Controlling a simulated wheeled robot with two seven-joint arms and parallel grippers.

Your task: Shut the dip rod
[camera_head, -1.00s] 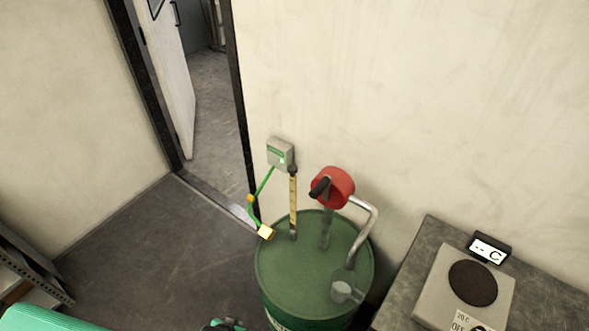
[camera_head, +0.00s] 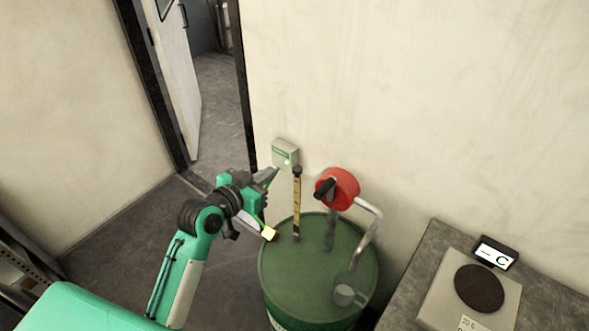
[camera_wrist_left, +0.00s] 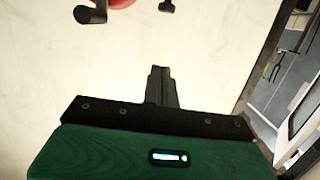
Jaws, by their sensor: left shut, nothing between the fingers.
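The dip rod (camera_head: 297,206) is a yellowish, marked strip with a black top. It stands upright, raised out of the top of the green drum (camera_head: 318,270). My left gripper (camera_head: 272,176) is shut and empty, just left of the rod's upper part and apart from it in the head view. In the left wrist view, the shut fingers (camera_wrist_left: 160,74) point at the pale wall. A small dark knob at the top edge there may be the rod's top (camera_wrist_left: 167,5). My right gripper is not in view.
A red hand pump (camera_head: 340,188) with a black crank and bent metal spout stands on the drum, right of the rod. A grey-green box (camera_head: 285,153) is on the wall behind. A hotplate (camera_head: 470,290) sits on the right bench.

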